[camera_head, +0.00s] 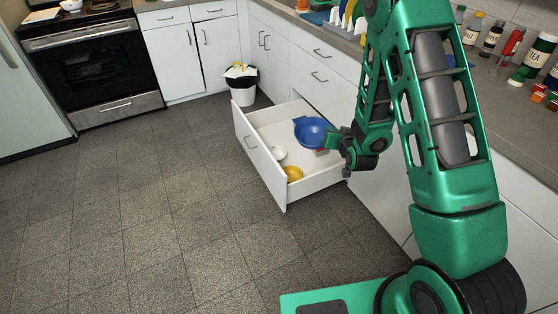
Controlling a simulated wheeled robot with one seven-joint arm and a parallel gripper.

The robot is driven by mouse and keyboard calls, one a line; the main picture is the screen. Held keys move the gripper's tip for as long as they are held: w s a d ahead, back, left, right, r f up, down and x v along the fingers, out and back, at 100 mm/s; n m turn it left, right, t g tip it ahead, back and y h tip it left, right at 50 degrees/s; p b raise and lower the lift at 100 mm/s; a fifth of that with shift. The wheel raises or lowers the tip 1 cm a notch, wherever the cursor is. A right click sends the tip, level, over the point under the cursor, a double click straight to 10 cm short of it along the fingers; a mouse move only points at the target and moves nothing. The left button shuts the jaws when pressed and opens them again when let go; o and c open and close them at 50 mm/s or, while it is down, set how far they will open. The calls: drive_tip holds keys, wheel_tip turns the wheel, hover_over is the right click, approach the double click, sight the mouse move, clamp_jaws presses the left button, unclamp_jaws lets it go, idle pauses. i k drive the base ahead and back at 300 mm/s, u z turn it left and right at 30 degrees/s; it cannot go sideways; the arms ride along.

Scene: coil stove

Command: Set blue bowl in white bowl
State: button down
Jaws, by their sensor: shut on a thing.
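A blue bowl (308,131) is over the open drawer, at the end of my arm. My gripper (329,139) is shut on the bowl's right side; its fingertips are partly hidden. A small white bowl (279,154) is inside the drawer, to the left of and below the blue bowl in the picture. Another white bowl (71,5) is on the stove top at the far left, cut by the top edge. I cannot tell how high the blue bowl is above the drawer floor.
The pulled-out white drawer (260,162) juts over the floor and also holds a yellow bowl (294,173). A trash bin (242,87) stands in the corner. The counter (505,110) holds bottles and jars at right. The stove (92,62) is at far left. The middle floor is clear.

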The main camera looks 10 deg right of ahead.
sight(277, 156)
drive_tip(key=i, duration=1.65)
drive_tip(key=u, duration=0.05)
